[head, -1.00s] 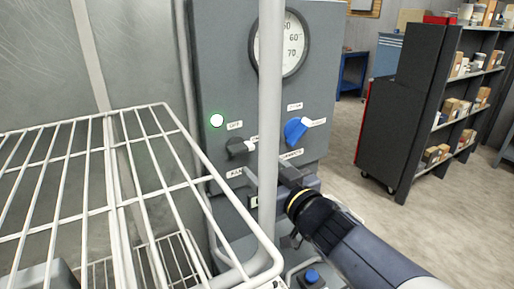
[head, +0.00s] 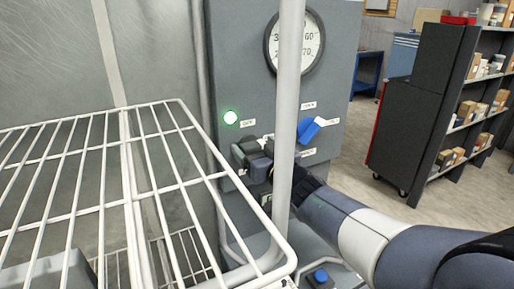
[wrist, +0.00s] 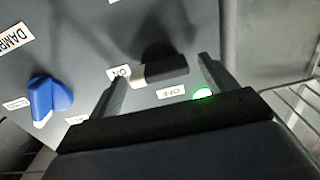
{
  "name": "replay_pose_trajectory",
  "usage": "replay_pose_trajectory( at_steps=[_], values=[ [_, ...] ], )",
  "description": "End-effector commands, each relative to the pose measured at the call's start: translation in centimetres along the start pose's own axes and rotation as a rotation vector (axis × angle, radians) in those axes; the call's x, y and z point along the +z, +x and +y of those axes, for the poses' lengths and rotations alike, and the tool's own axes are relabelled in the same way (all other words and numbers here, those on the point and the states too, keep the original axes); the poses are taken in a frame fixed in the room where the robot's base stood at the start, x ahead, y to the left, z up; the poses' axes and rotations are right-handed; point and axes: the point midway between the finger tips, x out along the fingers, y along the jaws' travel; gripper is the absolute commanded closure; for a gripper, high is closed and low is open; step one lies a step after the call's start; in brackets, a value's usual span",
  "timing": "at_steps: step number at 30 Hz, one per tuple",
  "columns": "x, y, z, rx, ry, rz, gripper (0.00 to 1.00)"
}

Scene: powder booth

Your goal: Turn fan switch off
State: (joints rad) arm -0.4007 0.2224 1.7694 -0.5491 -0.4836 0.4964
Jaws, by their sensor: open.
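The fan switch (wrist: 165,68) is a black knob with a white pointer end on the grey control panel (head: 232,60). In the wrist view the pointer faces the ON label (wrist: 118,74), and the OFF label (wrist: 170,92) sits beside the knob. My gripper (head: 252,152) is open at the panel, with one finger on each side of the knob in the wrist view. I cannot tell whether either finger touches it. In the head view my gripper mostly hides the knob. A green lamp (head: 230,117) is lit above left of it.
A blue knob (head: 310,130) sits to the right on the panel, below a round gauge (head: 295,40). A white upright post (head: 288,90) stands in front of the panel. A white wire rack (head: 128,185) fills the left foreground. A dark shelf cart (head: 415,120) stands at right.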

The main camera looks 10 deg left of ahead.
Motion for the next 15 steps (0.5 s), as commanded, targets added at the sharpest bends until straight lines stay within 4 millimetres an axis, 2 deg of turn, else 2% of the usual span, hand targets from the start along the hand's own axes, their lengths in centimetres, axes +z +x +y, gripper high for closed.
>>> replay_pose_trajectory(
  at_steps=[3, 15],
  values=[
    [0.00, -0.02, -0.01, 0.000, 0.000, 0.000, 0.22],
    [0.00, -0.04, -0.01, 0.000, 0.000, 0.000, 0.54]
  ],
)
